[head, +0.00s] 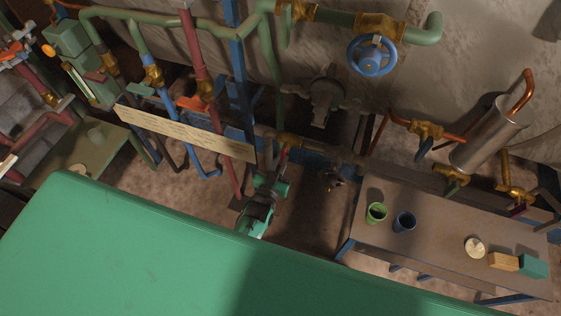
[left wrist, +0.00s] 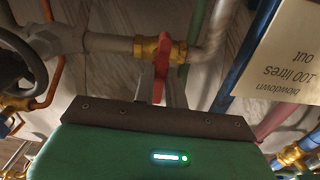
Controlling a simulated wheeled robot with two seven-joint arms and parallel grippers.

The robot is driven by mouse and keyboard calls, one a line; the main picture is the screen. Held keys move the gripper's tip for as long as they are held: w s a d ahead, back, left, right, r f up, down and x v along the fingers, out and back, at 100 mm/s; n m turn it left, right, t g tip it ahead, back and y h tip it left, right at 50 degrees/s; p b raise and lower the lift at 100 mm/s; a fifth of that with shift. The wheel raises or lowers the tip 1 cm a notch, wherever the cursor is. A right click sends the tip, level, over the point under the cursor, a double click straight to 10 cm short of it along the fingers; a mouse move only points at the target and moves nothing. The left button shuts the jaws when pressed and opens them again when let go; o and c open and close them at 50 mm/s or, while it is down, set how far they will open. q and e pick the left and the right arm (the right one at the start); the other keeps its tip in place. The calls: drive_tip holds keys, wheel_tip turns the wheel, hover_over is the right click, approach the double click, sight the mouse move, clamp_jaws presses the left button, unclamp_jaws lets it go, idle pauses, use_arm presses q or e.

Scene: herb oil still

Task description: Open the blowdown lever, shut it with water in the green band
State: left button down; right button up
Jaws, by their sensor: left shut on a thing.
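The red blowdown lever (left wrist: 160,70) hangs from a brass valve (left wrist: 149,47) on a grey pipe. In the left wrist view, the grey fingers of my left gripper (left wrist: 160,92) are on both sides of it, shut on it. In the head view my left gripper (head: 277,168) reaches up to the brass valve (head: 287,139), and a bit of the red lever (head: 284,152) shows. I cannot make out a water level or a green band. My right gripper is not in view.
A side table (head: 435,236) at the right bears a green cup (head: 377,212), a blue cup (head: 404,222), a round disc (head: 475,247) and two blocks. A blue handwheel (head: 372,56) is above. Pipes crowd the left, next to a long cream sign board (head: 185,134).

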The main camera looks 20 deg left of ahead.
use_arm(q)
drive_tip(key=c, duration=1.5)
unclamp_jaws()
drive_tip(key=shift+o, duration=0.2)
drive_tip(key=s, duration=1.3)
drive_tip(key=shift+s+a, duration=0.25)
drive_tip(key=shift+s, duration=0.15)
